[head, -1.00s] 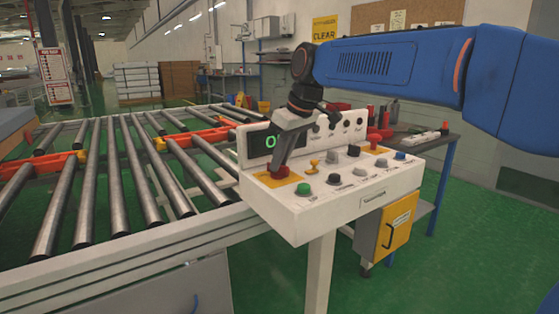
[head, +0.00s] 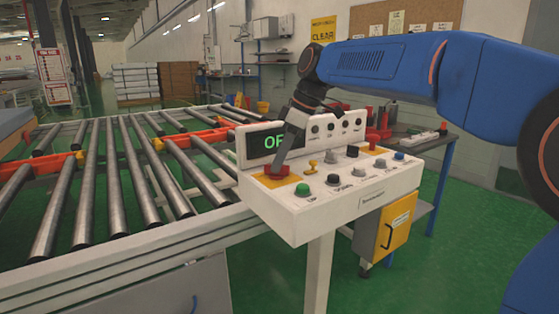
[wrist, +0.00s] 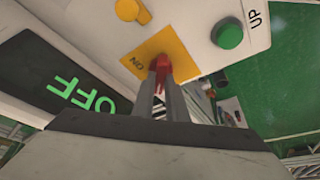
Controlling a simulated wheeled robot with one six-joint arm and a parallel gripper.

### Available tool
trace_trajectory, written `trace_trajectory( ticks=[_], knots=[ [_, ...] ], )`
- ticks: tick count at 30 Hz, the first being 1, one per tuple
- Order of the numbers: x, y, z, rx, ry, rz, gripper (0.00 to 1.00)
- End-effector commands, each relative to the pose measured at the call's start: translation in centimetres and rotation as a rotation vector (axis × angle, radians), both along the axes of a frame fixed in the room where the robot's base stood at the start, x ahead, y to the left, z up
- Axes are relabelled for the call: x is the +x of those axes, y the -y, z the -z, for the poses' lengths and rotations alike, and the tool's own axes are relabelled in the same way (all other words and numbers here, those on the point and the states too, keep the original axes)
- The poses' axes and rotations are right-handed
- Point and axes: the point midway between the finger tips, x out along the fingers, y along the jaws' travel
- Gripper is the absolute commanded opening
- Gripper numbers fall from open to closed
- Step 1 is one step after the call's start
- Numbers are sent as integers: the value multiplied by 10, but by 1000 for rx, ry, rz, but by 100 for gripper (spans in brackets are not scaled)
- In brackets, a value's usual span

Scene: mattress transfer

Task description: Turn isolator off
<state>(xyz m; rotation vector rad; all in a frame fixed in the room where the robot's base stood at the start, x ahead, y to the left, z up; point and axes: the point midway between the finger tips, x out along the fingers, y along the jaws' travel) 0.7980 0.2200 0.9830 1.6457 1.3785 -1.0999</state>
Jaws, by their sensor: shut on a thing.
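The red isolator knob (head: 270,176) sits on a yellow square plate (head: 291,180) at the left end of the white control panel (head: 330,207). My gripper (head: 277,169) reaches down onto the knob from above and is tilted. In the wrist view my gripper (wrist: 161,85) is shut on the red knob (wrist: 160,66), with a finger on each side. The label beside it on the yellow plate (wrist: 172,42) reads ON, upside down in that view. The display (wrist: 65,82) shows OFF in green; in the head view my gripper hides part of that word.
The panel also carries a green button (head: 303,189), a small yellow switch (head: 312,166), several dark buttons and another red knob (head: 374,139). A roller conveyor (head: 120,190) lies to the left. A workbench (head: 430,143) stands behind at the right.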

Motion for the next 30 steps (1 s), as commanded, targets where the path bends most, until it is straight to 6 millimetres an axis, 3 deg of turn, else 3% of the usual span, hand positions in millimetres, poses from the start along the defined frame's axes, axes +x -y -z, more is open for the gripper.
trace_trajectory(
  ticks=[9,10,12,23,30],
  knots=[
    [0,1,0,-1,1,-1,0],
    [0,1,0,-1,1,-1,20],
    [0,0,0,0,1,-1,31],
    [0,2,-4,0,1,0,31],
    [-2,14,-34,0,3,1,31]
  ],
)
